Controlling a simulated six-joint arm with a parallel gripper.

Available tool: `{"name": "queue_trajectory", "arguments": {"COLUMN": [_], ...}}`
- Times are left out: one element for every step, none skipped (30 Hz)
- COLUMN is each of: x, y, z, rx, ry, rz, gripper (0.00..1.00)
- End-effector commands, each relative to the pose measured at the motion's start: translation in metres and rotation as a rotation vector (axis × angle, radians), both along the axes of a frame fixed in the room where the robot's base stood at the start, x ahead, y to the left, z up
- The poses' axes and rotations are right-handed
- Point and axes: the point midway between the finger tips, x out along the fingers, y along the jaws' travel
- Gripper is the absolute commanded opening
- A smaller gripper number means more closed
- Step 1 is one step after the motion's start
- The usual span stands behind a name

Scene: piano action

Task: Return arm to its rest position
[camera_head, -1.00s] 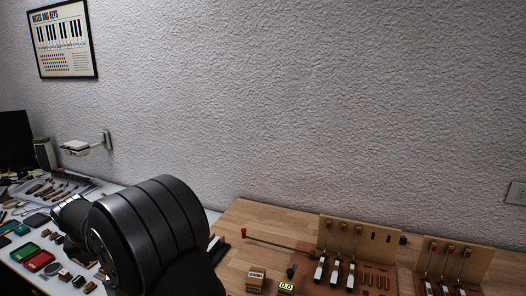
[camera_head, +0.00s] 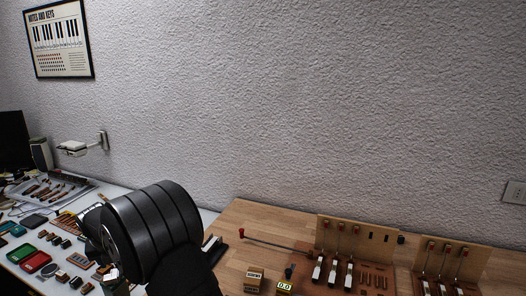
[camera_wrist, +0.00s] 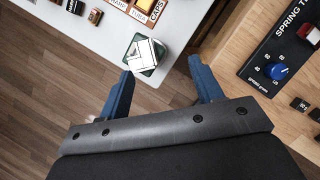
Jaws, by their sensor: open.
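My arm shows in the head view as a large black rounded link (camera_head: 155,225) at the bottom, in front of the gap between the white table and the wooden bench. My gripper's fingers are not visible there. In the wrist view, my gripper (camera_wrist: 162,68) has two blue fingers spread wide apart with nothing between them. Beyond the fingertips lies a small dark green and white object (camera_wrist: 145,54) at the white table's edge. Wood floor shows below the gripper, between table and bench.
The wooden bench (camera_head: 225,262) holds wooden key-action stands (camera_head: 355,238), small blocks and a rod with a red end. The white table (camera_wrist: 185,20) holds trays and several small parts. A black panel with a blue knob (camera_wrist: 277,71) lies on the bench.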

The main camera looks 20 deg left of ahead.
Motion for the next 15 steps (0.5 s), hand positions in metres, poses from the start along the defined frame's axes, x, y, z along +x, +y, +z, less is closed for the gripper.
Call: {"name": "queue_trajectory", "arguments": {"x": [0.006, 0.009, 0.013, 0.017, 0.019, 0.023, 0.027, 0.03, 0.034, 0.037, 0.04, 0.044, 0.047, 0.05, 0.05], "y": [-0.008, -0.012, -0.017, -0.021, -0.026, -0.031, -0.035, -0.039, -0.045, -0.049, -0.053, -0.058, -0.062, -0.067, -0.066], "z": [0.006, 0.009, 0.014, 0.016, 0.019, 0.024, 0.027, 0.03, 0.034, 0.037, 0.04, 0.044, 0.047, 0.05, 0.059], "rx": [0.002, 0.002, 0.002, 0.002, 0.002, 0.002, 0.002, 0.002, 0.002, 0.002, 0.002, 0.002, 0.002, 0.002, 0.004], "ry": [0.0, 0.0, 0.0, 0.0, 0.0, 0.0, 0.0, -0.001, -0.001, 0.0, 0.0, 0.0, -0.001, -0.001, -0.002], "rz": [-0.004, -0.003, -0.004, -0.004, -0.003, -0.003, -0.003, -0.003, -0.003, -0.004, -0.003, -0.004, -0.003, -0.002, -0.001], "gripper": [0.6, 0.6, 0.6, 0.6, 0.6, 0.6, 0.6, 0.6, 0.6, 0.6, 0.6, 0.6, 0.6, 0.6, 0.6]}}
